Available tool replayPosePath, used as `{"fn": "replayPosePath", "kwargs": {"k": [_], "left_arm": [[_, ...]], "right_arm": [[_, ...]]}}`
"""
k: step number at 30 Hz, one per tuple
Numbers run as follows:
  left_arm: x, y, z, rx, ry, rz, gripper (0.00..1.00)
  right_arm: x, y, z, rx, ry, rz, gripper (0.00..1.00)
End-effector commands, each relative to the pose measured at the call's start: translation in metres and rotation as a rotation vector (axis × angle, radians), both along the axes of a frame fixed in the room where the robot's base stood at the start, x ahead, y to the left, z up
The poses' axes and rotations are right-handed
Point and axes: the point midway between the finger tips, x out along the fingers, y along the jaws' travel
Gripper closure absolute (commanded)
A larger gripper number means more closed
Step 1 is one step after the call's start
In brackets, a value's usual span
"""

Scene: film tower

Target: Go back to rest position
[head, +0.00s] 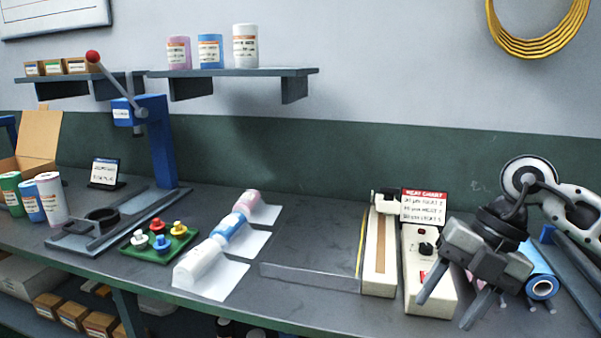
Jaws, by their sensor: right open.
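My right gripper (448,303) is at the right of the head view, with its arm coming in from the right edge. Its two fingers are spread, point down and to the left, and have nothing between them. It hangs in front of a white heat unit (420,252) with a black knob and partly covers its right side. My left gripper is not in view.
A blue roll (541,287) lies right of the gripper. A blue lever press (160,140), a green button board (160,243) and upright containers (50,200) stand left. The bench (320,225) centre is clear.

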Motion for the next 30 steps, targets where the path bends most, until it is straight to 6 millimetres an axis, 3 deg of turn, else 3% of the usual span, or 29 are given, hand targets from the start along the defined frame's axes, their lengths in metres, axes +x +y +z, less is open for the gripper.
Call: {"fn": "replayPosePath", "kwargs": {"k": [5, 9, 13, 17, 20, 22, 27, 30], "left_arm": [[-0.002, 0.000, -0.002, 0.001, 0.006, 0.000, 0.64], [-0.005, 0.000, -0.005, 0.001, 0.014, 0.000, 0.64], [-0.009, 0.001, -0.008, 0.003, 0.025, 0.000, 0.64], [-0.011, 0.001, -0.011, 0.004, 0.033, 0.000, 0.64], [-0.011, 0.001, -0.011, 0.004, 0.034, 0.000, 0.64], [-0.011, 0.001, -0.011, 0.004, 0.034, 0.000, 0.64], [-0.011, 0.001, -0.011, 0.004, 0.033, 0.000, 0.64], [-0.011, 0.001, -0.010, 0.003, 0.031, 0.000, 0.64]], "right_arm": [[-0.019, 0.083, -0.023, 0.362, 0.023, 0.131, 0.47], [-0.040, 0.162, -0.017, 0.850, 0.034, 0.115, 0.47], [-0.038, 0.196, -0.001, 1.270, 0.028, -0.116, 0.47], [-0.015, 0.188, -0.011, 1.540, 0.021, -0.535, 0.47], [0.000, 0.163, -0.051, 1.602, 0.031, -0.943, 0.47], [0.000, 0.141, -0.096, 1.559, 0.057, -1.246, 0.47], [-0.044, 0.101, -0.205, 1.281, 0.169, -1.796, 0.47], [-0.079, 0.090, -0.249, 1.111, 0.244, -1.984, 0.47]]}}
